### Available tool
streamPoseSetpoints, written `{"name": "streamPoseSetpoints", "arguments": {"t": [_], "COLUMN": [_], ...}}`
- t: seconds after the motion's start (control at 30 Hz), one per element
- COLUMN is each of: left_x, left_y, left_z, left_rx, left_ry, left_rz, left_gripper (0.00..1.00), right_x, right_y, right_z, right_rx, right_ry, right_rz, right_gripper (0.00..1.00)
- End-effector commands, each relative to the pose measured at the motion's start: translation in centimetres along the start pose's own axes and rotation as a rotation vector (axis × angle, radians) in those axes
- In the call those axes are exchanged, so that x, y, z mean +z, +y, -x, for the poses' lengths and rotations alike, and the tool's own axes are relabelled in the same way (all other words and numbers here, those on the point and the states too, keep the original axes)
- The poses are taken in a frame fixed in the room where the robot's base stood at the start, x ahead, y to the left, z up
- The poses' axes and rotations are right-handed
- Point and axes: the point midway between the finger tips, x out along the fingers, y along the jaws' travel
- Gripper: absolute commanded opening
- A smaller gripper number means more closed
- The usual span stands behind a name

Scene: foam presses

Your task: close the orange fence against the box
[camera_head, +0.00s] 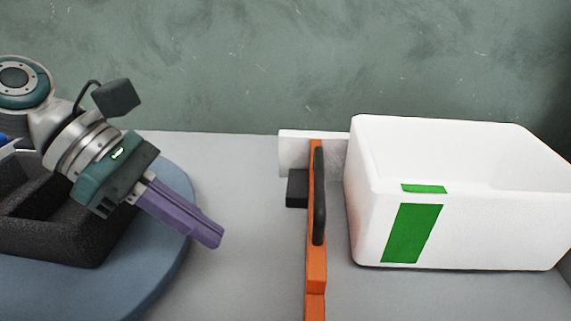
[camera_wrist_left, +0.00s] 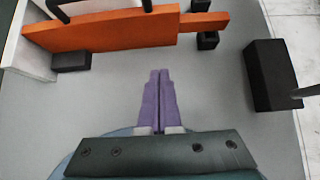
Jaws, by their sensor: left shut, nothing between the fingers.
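The orange fence (camera_head: 316,265) stands on the grey table in the head view, with a black handle (camera_head: 319,195) on its side and a black block beside it. The white box (camera_head: 400,225), with a green stripe, stands to its right; a narrow gap shows between them. My left gripper (camera_head: 220,240) has purple fingers, is shut and empty, and is left of the fence, apart from it. In the left wrist view the shut fingers (camera_wrist_left: 160,75) point toward the orange fence (camera_wrist_left: 110,33), with bare table between. My right gripper is not in view.
A blue round table (camera_head: 165,270) with a dark foam tray (camera_head: 75,245) is at the left. A white upright plate (camera_head: 295,145) stands behind the fence. A black block (camera_wrist_left: 270,75) stands at the right in the left wrist view. Grey table between gripper and fence is clear.

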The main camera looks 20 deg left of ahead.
Motion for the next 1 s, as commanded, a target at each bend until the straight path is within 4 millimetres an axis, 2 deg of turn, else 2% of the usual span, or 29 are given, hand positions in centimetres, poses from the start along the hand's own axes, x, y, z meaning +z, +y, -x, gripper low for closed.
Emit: {"name": "streamPoseSetpoints", "arguments": {"t": [0.1, 0.33, 0.4, 0.6, 1.0], "left_x": [-0.1, -0.1, 1.1, 2.5, 2.8], "left_y": [-0.1, -0.1, -0.1, -0.1, -0.1], "left_z": [-2.9, -7.7, -8.2, -9.7, -10.0], "left_rx": [-0.003, -0.003, -0.001, -0.002, -0.001], "left_ry": [-0.003, -0.002, -0.003, 0.001, 0.002], "left_rz": [-0.001, -0.003, -0.006, -0.005, -0.004], "left_gripper": [0.0, 0.0, 0.0, 0.0, 0.0], "right_x": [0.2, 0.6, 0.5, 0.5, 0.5], "right_y": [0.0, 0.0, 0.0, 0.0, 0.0], "right_z": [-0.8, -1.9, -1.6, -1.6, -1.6], "right_rx": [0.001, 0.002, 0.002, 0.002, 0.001], "right_ry": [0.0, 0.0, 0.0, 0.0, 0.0], "right_rz": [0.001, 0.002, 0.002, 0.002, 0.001], "right_gripper": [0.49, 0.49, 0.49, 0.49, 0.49]}}
